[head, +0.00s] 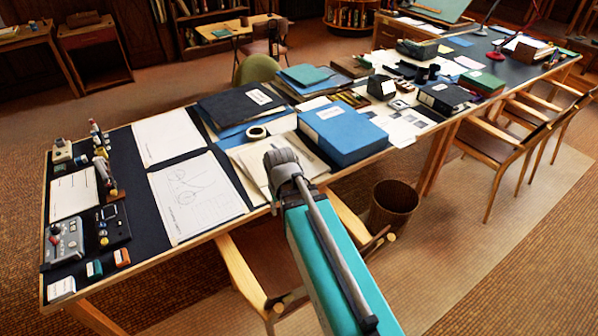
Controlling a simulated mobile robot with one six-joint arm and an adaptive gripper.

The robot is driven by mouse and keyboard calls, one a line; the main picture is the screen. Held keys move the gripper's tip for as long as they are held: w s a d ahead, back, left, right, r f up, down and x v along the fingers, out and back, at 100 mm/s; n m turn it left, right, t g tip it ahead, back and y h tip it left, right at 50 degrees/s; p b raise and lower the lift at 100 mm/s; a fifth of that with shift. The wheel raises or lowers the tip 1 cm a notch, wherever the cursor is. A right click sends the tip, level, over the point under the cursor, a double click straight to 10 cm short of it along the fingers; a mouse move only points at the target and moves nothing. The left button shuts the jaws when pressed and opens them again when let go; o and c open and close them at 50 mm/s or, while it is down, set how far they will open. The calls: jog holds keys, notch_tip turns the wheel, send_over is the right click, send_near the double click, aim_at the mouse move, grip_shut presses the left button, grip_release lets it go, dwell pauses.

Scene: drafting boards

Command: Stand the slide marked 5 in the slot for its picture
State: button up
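I cannot make out a slide marked 5 or any picture slot at this size. Small dark blocks, one with a teal part (94,269) and one with an orange part (122,257), stand at the near left of the long table (225,232); I cannot tell if they are slides or holders. A dark panel (118,236) with small squares lies just behind them. My arm, with a teal link and a grey joint, reaches up from the bottom to the table's front edge.
A grey device with knobs (68,243) stands at the left edge. A line drawing (197,195) and a blank sheet (166,136) lie on the dark mat. A chair (245,275) and a wastebasket (393,205) stand in front.

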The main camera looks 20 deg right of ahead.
aim_at(301, 167)
jog(key=w+d+t, duration=0.2)
jog(key=w+d, duration=0.6)
jog(key=w, duration=0.3)
jog(key=w+d+m+t, duration=0.1)
jog(key=w+d+t, duration=0.1)
jog(key=w+d, duration=0.6)
jog(key=w, duration=0.3)
jog(key=shift+w+r+h+b, duration=0.15)
jog(key=shift+r+h+b, duration=0.15)
jog(key=shift+b, duration=0.05)
jog(key=b+x, duration=0.8)
jog(key=shift+f, duration=0.3)
jog(key=shift+f, duration=0.1)
jog(key=shift+b+x, duration=2.45)
jog(key=shift+x, duration=0.15)
grip_shut()
